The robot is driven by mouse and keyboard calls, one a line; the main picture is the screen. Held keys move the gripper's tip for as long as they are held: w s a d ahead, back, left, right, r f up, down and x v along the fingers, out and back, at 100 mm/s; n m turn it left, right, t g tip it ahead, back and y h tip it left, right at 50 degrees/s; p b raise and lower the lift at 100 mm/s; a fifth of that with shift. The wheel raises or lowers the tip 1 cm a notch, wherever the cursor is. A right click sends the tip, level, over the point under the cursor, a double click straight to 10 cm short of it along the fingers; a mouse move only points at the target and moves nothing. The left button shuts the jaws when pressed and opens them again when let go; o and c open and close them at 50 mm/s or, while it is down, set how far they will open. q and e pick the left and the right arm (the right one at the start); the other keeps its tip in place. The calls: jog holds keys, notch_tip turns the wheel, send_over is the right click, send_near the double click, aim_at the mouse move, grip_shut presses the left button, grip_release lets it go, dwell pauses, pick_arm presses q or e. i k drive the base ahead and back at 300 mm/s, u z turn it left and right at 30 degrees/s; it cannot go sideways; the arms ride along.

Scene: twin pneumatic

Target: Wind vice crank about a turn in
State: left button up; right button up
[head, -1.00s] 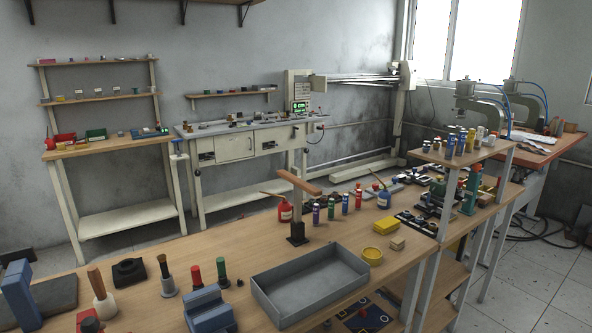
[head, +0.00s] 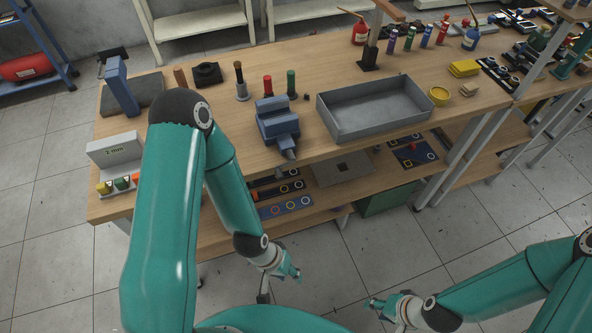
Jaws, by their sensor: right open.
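The blue vice (head: 277,117) stands on the wooden bench at its front edge. Its grey screw end (head: 288,154) points over the edge toward me; a crank bar is too small to make out clearly. My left gripper (head: 284,272) hangs in front of the bench, below and apart from the vice. Its jaws are too small to read and it seems to hold nothing. My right gripper (head: 378,305) is open and empty, low at the right, farther from the vice.
A grey metal tray (head: 340,132) sits right of the vice. Red (head: 268,85) and green (head: 291,83) handled tools stand behind it. A white box with colored pieces (head: 113,148) is at the left. A lower shelf (head: 240,220) runs under the bench top. The floor in front is clear.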

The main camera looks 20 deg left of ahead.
aim_at(280, 176)
jog(key=z, duration=0.15)
jog(key=k, duration=1.3)
jog(key=u, duration=0.9)
jog(key=i, duration=1)
jog(key=z, duration=0.05)
